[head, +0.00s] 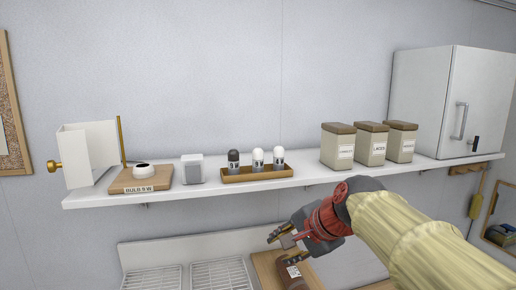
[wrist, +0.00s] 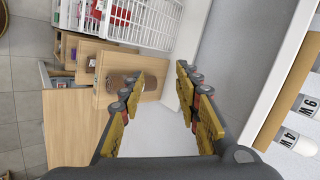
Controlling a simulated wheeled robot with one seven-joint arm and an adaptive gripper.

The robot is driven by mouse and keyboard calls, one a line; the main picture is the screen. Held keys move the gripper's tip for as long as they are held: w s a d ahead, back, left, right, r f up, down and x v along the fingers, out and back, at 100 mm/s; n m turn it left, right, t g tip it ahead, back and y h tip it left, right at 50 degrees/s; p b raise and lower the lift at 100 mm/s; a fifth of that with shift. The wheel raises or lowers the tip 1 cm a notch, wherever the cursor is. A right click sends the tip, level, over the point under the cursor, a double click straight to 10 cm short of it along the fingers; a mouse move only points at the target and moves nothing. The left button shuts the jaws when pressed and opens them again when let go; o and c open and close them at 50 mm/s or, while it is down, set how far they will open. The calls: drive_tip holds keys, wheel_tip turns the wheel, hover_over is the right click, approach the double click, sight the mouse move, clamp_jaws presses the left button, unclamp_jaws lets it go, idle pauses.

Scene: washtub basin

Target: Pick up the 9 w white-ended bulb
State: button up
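The white-ended 9 W bulb (head: 257,160) looks to be the middle one of three standing upright in a wooden tray (head: 258,177) on the shelf. A dark-ended bulb (head: 233,161) stands to its left, and another white-ended bulb (head: 278,159) to its right. In the wrist view, a 9 W label (wrist: 307,104) and a 4 W bulb (wrist: 300,141) show at the right edge, partly cut off. My gripper (head: 283,246) is below the shelf front, lower than the bulbs and apart from them. Its fingers (wrist: 158,88) are spread with nothing between them.
The white shelf (head: 320,181) lies above my gripper. A bulb stand (head: 146,179) and a small white box (head: 192,169) are left of the tray; several lidded canisters (head: 370,147) and a white cabinet (head: 447,100) are right. Wire baskets (head: 218,272) and a brown item (head: 291,275) lie below.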

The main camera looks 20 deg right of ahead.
drive_tip(key=w+r+m+t+y+p, duration=0.1)
drive_tip(key=w+r+m, duration=0.3)
drive_tip(key=r, duration=0.2)
drive_tip(key=w+r+m+t+p, duration=0.1)
drive_tip(key=w+r+m, duration=0.3)
drive_tip(key=r, duration=0.3)
drive_tip(key=m+t+y, duration=0.1)
drive_tip(key=m+t, duration=0.1)
drive_tip(key=m, duration=0.8)
approach(260, 149)
drive_tip(key=x, duration=0.3)
drive_tip(key=p+x, duration=0.1)
drive_tip(key=x, duration=0.7)
drive_tip(key=shift+s+d+r, duration=0.1)
drive_tip(key=shift+s, duration=0.1)
drive_tip(key=shift+c, duration=0.3)
drive_tip(key=shift+w, duration=0.15)
drive_tip(key=c, duration=0.4)
clamp_jaws()
